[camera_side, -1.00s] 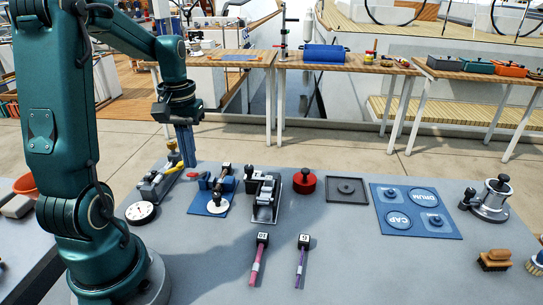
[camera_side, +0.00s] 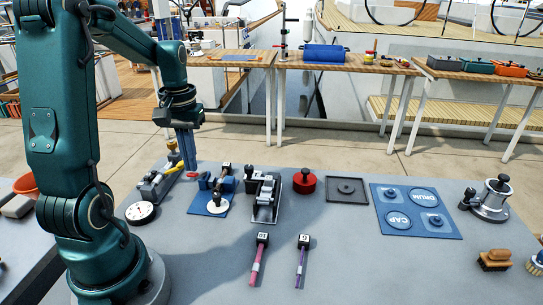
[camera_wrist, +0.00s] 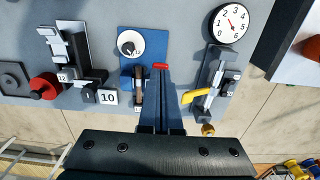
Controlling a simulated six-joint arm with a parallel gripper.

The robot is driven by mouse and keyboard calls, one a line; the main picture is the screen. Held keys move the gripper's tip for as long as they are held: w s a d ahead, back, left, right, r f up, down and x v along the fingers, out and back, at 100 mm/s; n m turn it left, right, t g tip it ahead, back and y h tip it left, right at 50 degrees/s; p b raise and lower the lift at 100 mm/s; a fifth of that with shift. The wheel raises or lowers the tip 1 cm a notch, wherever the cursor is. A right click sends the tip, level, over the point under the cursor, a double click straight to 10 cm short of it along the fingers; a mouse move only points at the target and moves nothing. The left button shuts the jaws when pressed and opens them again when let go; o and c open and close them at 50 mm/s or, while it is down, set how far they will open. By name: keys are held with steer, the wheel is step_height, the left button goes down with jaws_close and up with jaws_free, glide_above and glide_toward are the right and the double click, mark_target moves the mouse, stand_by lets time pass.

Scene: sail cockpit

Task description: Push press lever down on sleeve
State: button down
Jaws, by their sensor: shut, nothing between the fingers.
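My gripper (camera_side: 190,172) is shut and empty, its blue fingers pointing down over the left part of the bench. In the wrist view, the fingertips (camera_wrist: 160,72) are right by a red tip (camera_wrist: 160,66), which looks like the end of the press lever; I cannot tell whether they touch. The red tip (camera_side: 192,176) also shows just below the fingers in the side view. Beside it is the blue press base (camera_side: 196,208) with a white disc (camera_wrist: 130,43) and a dark cylindrical part (camera_wrist: 138,88), perhaps the sleeve. My fingers hide much of the lever.
A fixture with a yellow handle (camera_wrist: 196,95) stands close on one side, near a dial gauge (camera_side: 140,212). A grey fixture (camera_side: 264,198) and a red knobbed pot (camera_side: 304,182) stand to the right. Two tagged tools lie in front; bare bench surrounds them.

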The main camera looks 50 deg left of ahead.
steer(key=shift+f, duration=1.8)
steer(key=shift+r, duration=3.35)
steer(key=shift+w+d, duration=0.15)
steer(key=shift+d, duration=0.05)
steer(key=w+d+r+m+t+y, duration=0.15)
steer(key=d+r+m, duration=0.3)
steer(key=d, duration=0.55)
steer(key=s+d+f+m+t+h, duration=0.1)
steer(key=s+d+m+t, duration=0.3)
steer(key=s+d, duration=0.2)
steer(key=shift+d, duration=1.25)
